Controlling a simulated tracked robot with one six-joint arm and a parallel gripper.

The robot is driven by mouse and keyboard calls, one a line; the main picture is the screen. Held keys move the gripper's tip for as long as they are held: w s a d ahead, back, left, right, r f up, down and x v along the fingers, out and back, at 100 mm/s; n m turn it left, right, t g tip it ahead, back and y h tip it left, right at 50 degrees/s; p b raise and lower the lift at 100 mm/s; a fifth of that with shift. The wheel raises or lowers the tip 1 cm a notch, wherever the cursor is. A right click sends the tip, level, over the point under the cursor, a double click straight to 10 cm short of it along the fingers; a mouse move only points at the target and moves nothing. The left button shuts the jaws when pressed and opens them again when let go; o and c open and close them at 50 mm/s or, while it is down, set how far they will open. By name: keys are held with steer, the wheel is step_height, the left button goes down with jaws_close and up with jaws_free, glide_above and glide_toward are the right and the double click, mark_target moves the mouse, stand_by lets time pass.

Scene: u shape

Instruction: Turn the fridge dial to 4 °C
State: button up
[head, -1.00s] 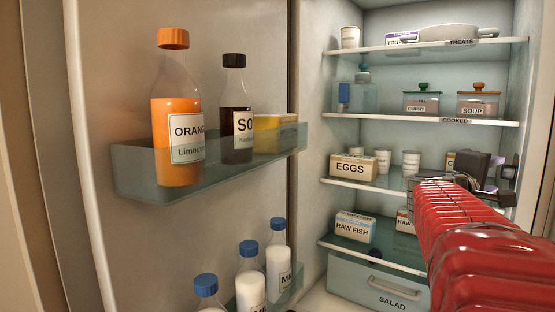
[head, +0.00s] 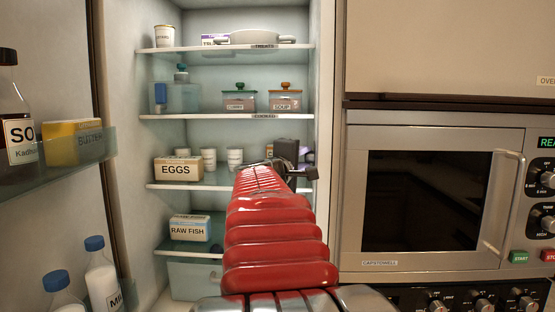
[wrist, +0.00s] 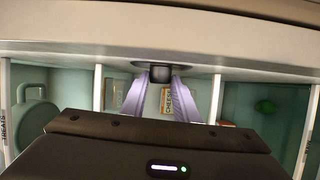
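A small black knob (wrist: 160,73), which looks like the fridge dial, sits on the pale wall in the wrist view. No dial markings or pointer can be read. My gripper (wrist: 160,84) has two lilac fingers, one on each side of the knob, with their tips close beside it. I cannot tell whether the fingers press on it or leave a small gap. In the head view my gripper (head: 305,174) is at the fridge's right inner wall, near the egg shelf; my red arm hides part of it, and the dial does not show there.
Shelves hold an egg box (head: 178,169), a raw fish box (head: 190,229) and soup (head: 285,100) and curry (head: 240,100) containers. The open door with bottles (head: 101,275) is at left. An oven (head: 430,200) stands right of the fridge.

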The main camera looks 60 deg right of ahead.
steer(key=shift+f, duration=0.1)
steer(key=c, duration=0.6)
steer(key=shift+n+y, duration=0.3)
steer(key=shift+y, duration=0.9)
steer(key=o, duration=1.1)
steer(key=shift+r, duration=0.2)
steer(key=shift+c, duration=0.2)
